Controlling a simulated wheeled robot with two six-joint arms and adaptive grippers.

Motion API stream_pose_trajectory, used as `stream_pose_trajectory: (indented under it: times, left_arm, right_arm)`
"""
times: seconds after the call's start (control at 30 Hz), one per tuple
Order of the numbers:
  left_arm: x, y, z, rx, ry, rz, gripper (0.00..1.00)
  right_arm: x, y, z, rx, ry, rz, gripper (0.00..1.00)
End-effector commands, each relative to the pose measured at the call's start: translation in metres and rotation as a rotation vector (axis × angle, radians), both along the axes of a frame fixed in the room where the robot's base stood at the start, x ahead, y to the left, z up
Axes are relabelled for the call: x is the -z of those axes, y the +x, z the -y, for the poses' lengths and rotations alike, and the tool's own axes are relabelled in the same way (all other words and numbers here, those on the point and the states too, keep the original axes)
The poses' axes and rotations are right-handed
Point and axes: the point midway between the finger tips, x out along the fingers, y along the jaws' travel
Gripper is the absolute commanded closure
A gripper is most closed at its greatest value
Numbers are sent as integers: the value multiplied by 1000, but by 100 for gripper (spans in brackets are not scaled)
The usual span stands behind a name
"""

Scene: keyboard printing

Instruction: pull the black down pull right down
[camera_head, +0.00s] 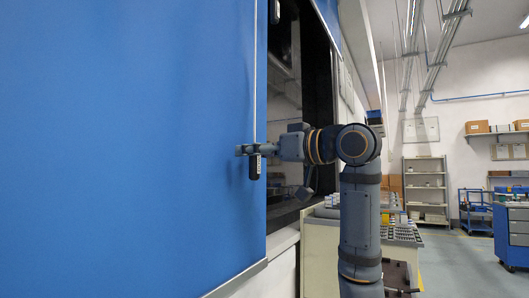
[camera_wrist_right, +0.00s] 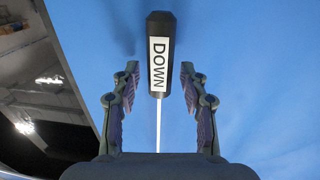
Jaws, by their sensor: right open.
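The black down pull (camera_head: 256,168) hangs at the end of a thin white cord in front of the blue panel. In the right wrist view the pull (camera_wrist_right: 162,30) is a black bar with a white label reading DOWN. My right gripper (camera_head: 243,150) is at the pull's upper part in the head view. In the wrist view its two open fingers (camera_wrist_right: 160,74) stand either side of the labelled end and the cord, with gaps on both sides. My left gripper is not in view.
The large blue panel (camera_head: 130,140) fills the left side, close behind the pull. Another dark pull (camera_head: 274,12) hangs higher up by the dark window opening (camera_head: 318,80). A table with small parts (camera_head: 318,235) stands below my right arm. Shelves (camera_head: 425,188) stand farther back.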

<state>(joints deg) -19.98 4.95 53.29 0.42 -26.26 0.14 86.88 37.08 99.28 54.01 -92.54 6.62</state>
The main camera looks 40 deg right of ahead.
Motion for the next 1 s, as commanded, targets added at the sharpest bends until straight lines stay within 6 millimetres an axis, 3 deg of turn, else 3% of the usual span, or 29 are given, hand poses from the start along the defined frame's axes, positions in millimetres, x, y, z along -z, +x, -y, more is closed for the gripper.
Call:
stream_pose_trajectory:
  times: [0.4,0.5,0.67,1.0]
  left_arm:
    - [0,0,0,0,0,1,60]
    - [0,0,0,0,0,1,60]
    - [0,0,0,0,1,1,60]
    - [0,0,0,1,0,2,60]
  right_arm:
    - [0,-88,28,8,-3,-1,56]
    - [0,-101,32,5,-3,-1,56]
    - [0,-111,33,2,-1,-2,56]
    - [0,-111,33,0,-2,-2,56]
